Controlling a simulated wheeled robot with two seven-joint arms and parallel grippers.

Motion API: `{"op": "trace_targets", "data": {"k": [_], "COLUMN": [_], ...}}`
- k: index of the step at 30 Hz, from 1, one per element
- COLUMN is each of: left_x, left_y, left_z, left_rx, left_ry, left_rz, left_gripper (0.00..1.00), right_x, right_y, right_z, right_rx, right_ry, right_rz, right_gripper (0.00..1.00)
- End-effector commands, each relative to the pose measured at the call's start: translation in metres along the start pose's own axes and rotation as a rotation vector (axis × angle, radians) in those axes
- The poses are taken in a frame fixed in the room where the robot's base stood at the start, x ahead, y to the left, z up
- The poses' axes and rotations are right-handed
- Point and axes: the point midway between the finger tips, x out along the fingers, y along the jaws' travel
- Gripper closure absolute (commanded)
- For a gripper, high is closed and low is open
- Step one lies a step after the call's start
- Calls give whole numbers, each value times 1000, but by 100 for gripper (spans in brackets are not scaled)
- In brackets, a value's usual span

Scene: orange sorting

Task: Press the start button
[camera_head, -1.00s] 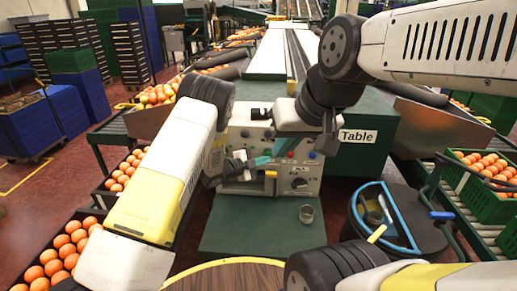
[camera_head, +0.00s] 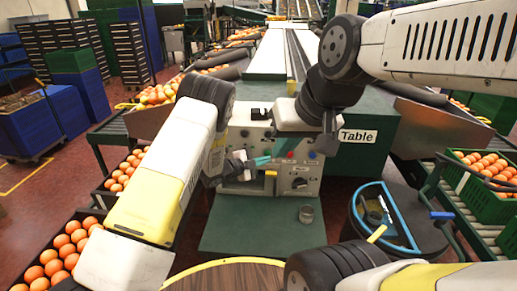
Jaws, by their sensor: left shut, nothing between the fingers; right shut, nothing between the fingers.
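I cannot tell whether either touches the panel.
A dark bin with a blue rim (camera_head: 361,227) stands at the right. Orange-filled crates line both sides (camera_head: 50,255), (camera_head: 490,203).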

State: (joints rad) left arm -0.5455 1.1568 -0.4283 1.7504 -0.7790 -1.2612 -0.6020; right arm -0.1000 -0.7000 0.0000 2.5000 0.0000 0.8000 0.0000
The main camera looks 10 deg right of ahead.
Motion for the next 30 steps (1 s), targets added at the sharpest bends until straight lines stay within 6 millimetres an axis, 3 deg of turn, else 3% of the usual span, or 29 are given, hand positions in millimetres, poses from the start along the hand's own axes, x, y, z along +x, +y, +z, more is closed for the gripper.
{"op": "trace_targets", "data": {"k": [30], "left_x": [7], "left_y": [-5], "left_z": [5], "left_rx": [0], "left_ry": [0], "left_rz": [0], "left_gripper": [100], "right_x": [0], "right_y": [0], "right_z": [0], "right_rx": [0], "right_ry": [0], "right_rz": [0], "right_gripper": [100]}}
